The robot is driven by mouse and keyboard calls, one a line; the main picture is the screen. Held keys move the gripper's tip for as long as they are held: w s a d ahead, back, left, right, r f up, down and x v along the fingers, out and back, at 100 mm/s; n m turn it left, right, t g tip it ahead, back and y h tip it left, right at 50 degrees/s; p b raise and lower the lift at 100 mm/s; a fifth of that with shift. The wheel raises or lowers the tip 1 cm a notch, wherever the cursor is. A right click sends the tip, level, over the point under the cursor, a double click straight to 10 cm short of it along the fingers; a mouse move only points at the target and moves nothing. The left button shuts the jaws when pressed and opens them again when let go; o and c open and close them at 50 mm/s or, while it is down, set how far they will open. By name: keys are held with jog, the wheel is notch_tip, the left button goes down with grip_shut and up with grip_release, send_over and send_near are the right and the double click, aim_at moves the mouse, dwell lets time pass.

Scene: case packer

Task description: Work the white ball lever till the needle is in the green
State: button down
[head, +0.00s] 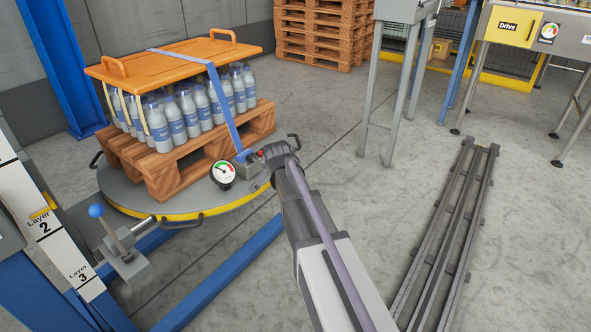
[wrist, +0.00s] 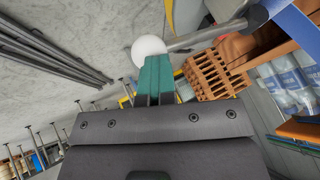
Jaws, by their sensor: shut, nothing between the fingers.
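The white ball (wrist: 150,48) of the lever shows in the wrist view, on a grey rod (wrist: 205,37) that runs to the right. My gripper (wrist: 156,60) has its green fingers shut and empty, with the tips right at the ball's lower edge. I cannot tell if they touch it. In the head view my wrist hides the white ball and my fingers. A round gauge (head: 222,173) with green and red on its white face stands at the turntable's (head: 180,207) edge. Its needle is too small to read surely.
On the turntable, a wooden pallet (head: 163,176) carries bottles (head: 190,112) under an orange lid (head: 176,60), with a blue strap (head: 218,95). A blue ball lever (head: 97,211) stands at front left. A grey rail (head: 445,235) lies right. Another gauge (head: 549,33) sits beside the Drive box (head: 514,26).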

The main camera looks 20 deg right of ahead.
jog(key=shift+s+f+b, duration=0.1)
jog(key=shift+f+b, duration=0.2)
jog(key=shift+f, duration=0.25)
jog(key=shift+r, duration=0.1)
jog(key=p+v, duration=1.1)
jog(key=v, duration=0.2)
jog(key=shift+w+a+r, duration=0.25)
jog(key=shift+a+r, duration=0.1)
jog(key=shift+r, duration=0.05)
dwell(0.3)
